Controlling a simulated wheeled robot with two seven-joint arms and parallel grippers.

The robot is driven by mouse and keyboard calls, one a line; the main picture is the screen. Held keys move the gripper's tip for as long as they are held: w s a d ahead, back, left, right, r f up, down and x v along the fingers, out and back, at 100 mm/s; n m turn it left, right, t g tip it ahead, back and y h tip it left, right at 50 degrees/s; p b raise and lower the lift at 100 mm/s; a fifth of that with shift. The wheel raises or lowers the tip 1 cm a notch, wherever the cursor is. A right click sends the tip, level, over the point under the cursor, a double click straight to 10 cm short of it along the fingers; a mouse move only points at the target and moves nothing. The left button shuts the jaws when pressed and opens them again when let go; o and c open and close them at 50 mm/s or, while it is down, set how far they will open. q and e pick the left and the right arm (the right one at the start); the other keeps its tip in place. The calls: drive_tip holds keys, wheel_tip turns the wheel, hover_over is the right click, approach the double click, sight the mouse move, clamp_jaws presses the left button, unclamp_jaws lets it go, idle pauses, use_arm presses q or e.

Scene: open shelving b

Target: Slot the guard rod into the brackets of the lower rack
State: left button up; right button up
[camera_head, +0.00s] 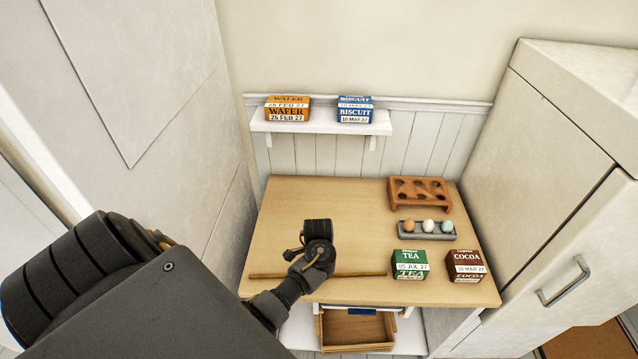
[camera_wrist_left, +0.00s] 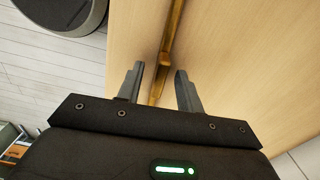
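The guard rod (camera_head: 355,274), a thin brown rod, lies across the front of the wooden worktop. My dark left arm hides part of it in the head view. In the left wrist view the rod (camera_wrist_left: 174,28) passes between the two parted fingers of my left gripper (camera_wrist_left: 160,70). The fingers stand clear of it on both sides. The lower rack (camera_head: 301,330), a white shelf, shows partly below the worktop's front edge. White bracket-like parts (camera_head: 408,312) show there, largely hidden by the worktop. My right gripper is out of view.
A wooden tray (camera_head: 357,346) sits on the lower rack. Tea (camera_head: 410,264) and cocoa (camera_head: 466,265) boxes, an egg holder (camera_head: 427,237) and a holed wooden stand (camera_head: 420,188) occupy the worktop's right. Wafer (camera_head: 287,108) and biscuit (camera_head: 355,110) boxes stand on the wall shelf (camera_head: 322,127).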

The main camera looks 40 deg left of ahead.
use_arm(q)
drive_tip(key=shift+f, duration=0.25)
clamp_jaws()
drive_tip(key=shift+r, duration=0.15)
